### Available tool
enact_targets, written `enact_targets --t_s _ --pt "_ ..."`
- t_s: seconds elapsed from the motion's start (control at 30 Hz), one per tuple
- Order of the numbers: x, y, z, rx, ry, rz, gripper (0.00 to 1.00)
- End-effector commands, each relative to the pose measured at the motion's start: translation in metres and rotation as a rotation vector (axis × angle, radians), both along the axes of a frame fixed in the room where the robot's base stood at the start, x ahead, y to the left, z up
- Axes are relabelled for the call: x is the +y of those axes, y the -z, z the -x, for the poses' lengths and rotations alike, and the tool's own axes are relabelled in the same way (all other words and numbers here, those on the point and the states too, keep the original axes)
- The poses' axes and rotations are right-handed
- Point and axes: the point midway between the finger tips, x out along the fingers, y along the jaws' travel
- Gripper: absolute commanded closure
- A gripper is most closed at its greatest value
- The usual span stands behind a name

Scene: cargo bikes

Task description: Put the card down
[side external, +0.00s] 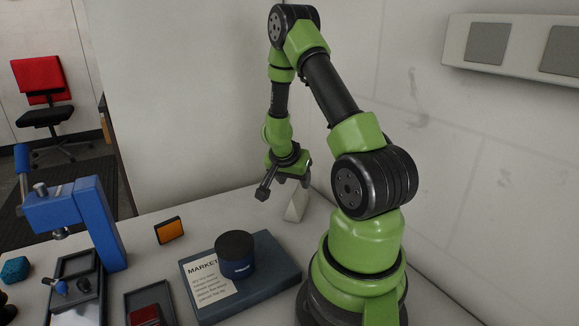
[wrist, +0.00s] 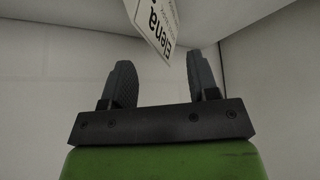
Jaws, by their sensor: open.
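A white card (side external: 295,206) stands like a small tent on the table, just below and beside my gripper in the side view. In the wrist view a white card (wrist: 155,25) with the printed name "Elena" shows at the top, tilted, beyond the fingertips. My gripper (side external: 284,189) hangs low over the back of the table with its two fingers spread apart. In the wrist view the open fingers (wrist: 165,82) have nothing between them. The card's lower part is cut off in the wrist view.
An orange-faced block (side external: 169,231), a blue press (side external: 75,205) and a dark tray (side external: 134,300) stand to the left. A wall rises close behind my gripper.

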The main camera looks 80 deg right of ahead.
Motion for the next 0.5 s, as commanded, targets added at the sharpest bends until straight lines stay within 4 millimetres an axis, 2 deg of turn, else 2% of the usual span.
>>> enact_targets --t_s 0.03,0.2,0.43,0.5 --pt "0.005 -0.011 -0.002 -0.005 -0.002 0.005 0.46" --pt "0.020 -0.036 -0.005 -0.003 -0.002 0.004 0.46" --pt "0.030 -0.052 -0.006 -0.002 -0.004 0.001 0.46" --pt "0.032 -0.059 -0.013 -0.028 -0.026 0.008 0.46"
